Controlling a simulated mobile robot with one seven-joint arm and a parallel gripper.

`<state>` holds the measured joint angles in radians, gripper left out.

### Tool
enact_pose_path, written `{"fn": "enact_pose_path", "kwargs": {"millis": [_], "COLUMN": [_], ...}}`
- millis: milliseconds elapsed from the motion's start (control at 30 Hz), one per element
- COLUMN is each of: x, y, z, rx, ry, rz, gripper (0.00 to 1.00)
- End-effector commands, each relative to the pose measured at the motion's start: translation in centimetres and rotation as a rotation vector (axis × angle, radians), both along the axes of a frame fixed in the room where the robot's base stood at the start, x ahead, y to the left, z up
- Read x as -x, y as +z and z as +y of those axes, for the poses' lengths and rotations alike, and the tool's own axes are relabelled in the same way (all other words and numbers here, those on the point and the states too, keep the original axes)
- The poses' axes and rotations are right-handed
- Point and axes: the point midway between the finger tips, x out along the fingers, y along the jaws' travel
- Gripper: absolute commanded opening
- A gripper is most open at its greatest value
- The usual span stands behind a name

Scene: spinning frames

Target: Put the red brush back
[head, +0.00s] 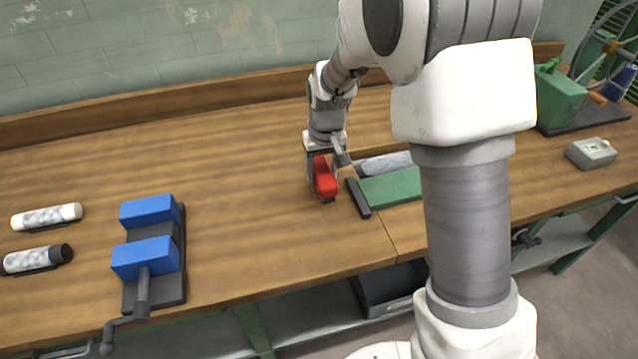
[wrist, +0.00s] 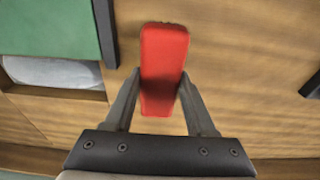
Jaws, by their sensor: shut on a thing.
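The red brush (head: 325,178) is a small red block with a dark underside, near the middle of the workbench in the head view. My gripper (head: 322,172) points down from above and is shut on it. In the wrist view the red brush (wrist: 163,70) lies lengthwise between the two fingers of my gripper (wrist: 160,98). I cannot tell whether its dark underside touches the bench top.
Right of the brush are a dark bar (head: 358,198), a green panel (head: 392,188) and a grey-white roll (head: 384,163) in a recess. Bare wood lies between vise and brush.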

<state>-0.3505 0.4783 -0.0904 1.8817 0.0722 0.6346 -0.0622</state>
Motion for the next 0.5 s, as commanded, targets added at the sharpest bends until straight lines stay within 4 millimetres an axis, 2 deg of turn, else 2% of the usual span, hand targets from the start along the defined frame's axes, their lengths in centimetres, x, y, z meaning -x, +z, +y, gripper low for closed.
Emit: {"fn": "enact_pose_path", "kwargs": {"millis": [167,400,500], "x": [-0.2,-0.1,-0.2], "y": [-0.8,-4.1,-4.5], "z": [0.8,0.7,0.7], "rx": [0.0,0.001,0.0], "ry": [-0.001,-0.001,0.0], "rz": [0.0,0.002,-0.001], "gripper": [0.04,0.04,0.04]}}
